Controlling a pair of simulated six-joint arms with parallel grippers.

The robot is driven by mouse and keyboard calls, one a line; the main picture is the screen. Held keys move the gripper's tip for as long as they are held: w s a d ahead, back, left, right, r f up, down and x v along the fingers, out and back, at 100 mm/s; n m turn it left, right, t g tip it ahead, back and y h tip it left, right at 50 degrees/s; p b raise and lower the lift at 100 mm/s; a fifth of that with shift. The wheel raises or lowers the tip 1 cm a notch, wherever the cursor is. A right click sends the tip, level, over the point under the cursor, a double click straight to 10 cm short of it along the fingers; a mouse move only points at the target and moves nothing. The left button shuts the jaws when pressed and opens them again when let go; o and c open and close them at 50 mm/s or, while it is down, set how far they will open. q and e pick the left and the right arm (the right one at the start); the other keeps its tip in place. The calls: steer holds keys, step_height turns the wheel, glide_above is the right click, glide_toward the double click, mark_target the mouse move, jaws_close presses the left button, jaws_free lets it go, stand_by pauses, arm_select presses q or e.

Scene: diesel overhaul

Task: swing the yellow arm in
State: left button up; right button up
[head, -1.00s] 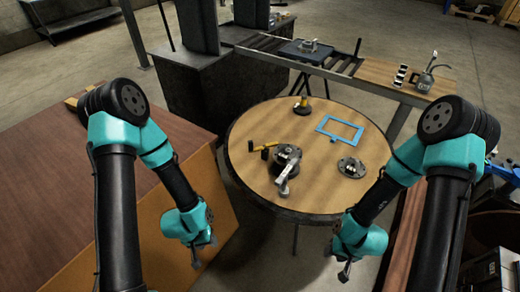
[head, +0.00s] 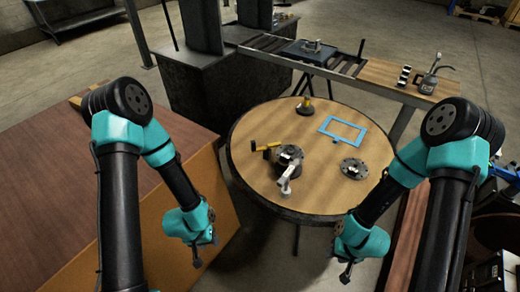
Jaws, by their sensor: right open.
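The yellow arm (head: 268,146) lies level over the round table, with a dark piece hanging under it. It is on the left of a dark round fixture (head: 288,164) with a pale grey lever pointing toward me. Whether the yellow arm joins the fixture is too small to tell. My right gripper (head: 346,272) is open and empty, low in front of the table's right edge and well apart from the yellow arm. My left gripper (head: 197,258) hangs left of the table, apart from everything on it; its jaws are too small to read.
The round wooden table (head: 325,185) also bears a blue frame (head: 342,130), a dark flanged disc (head: 353,168) and a small yellow-and-black post (head: 305,106). A brown-topped bench (head: 60,200) stands left. A roller conveyor (head: 345,65) runs behind. The table's front is clear.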

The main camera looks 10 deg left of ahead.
arm_select(q)
steer(key=w+d+r+m, duration=0.1)
steer(key=w+d+m, duration=0.15)
steer(key=w, duration=0.45)
steer(key=w+d+r+m, duration=0.1)
steer(key=w+r+m, duration=0.15)
steer(key=w, duration=0.55)
step_height(320, 180, up, 27)
steer(key=m+y, duration=0.4)
steer(key=m, duration=0.6)
glide_above(253, 142)
steer(key=shift+w+f+g, duration=0.1)
steer(key=shift+g, duration=0.3)
steer(key=shift+f, duration=0.1)
step_height(253, 142, down, 17)
steer(key=shift+f, duration=0.2)
jaws_close()
